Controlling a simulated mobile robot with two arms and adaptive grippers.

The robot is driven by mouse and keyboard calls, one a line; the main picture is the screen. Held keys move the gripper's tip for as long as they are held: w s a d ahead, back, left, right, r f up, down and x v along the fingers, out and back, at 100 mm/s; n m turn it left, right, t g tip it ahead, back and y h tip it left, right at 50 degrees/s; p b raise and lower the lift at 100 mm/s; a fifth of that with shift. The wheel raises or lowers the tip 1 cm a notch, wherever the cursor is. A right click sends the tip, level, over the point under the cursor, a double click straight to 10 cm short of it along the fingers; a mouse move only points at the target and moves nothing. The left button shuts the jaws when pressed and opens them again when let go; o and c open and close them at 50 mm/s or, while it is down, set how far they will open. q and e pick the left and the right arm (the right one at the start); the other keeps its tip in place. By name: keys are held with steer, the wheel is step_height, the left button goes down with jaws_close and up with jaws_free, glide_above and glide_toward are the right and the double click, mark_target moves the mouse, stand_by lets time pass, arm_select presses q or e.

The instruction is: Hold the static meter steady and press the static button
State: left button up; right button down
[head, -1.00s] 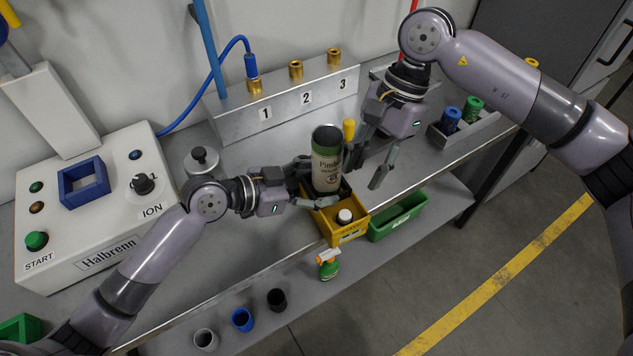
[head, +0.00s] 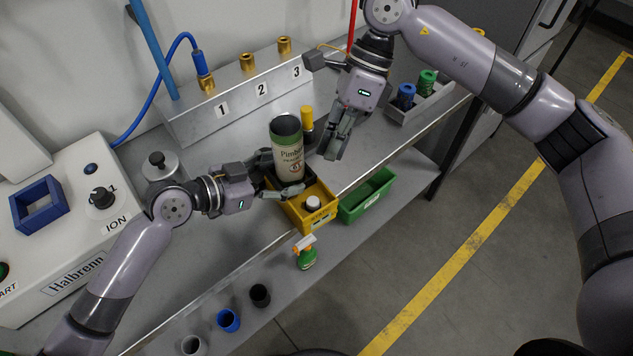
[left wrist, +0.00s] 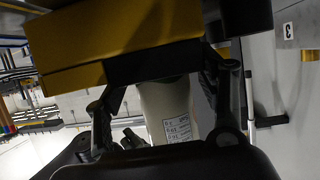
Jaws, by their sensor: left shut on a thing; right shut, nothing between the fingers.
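My left gripper (head: 276,173) is shut around a tall cream can with a green top band (head: 290,155). The can stands upright at the yellow crate (head: 318,221). In the left wrist view the can (left wrist: 172,112) shows between the two fingers, with a small printed label. A yellow upright piece (head: 307,117) stands just behind the can; whether it belongs to the static meter I cannot tell. No static button can be made out. My right gripper (head: 334,152) is shut and empty, pointing down to the right of the can, apart from it.
A console (head: 75,230) with an ION knob (head: 102,198) stands at left. A grey block numbered 1, 2, 3 (head: 190,127) stands behind. A green bin (head: 365,197), spray bottle (head: 306,254) and several cups (head: 228,319) sit lower.

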steer(key=d+m+y, duration=0.1)
steer(key=m, duration=0.8)
steer(key=w+d+r+m+g+y, duration=0.1)
steer(key=m, duration=0.8)
steer(key=d+r+m+y, duration=0.1)
steer(key=d+m+y, duration=0.1)
steer(key=m, duration=0.7)
steer(key=shift+w+r+g, duration=0.2)
steer(key=shift+g, duration=0.1)
glide_above(318, 200)
step_height(318, 200, down, 7)
steer(key=shift+w+d+r, duration=0.1)
step_height(318, 200, down, 2)
steer(key=shift+w+f, duration=0.15)
steer(key=shift+f, duration=0.75)
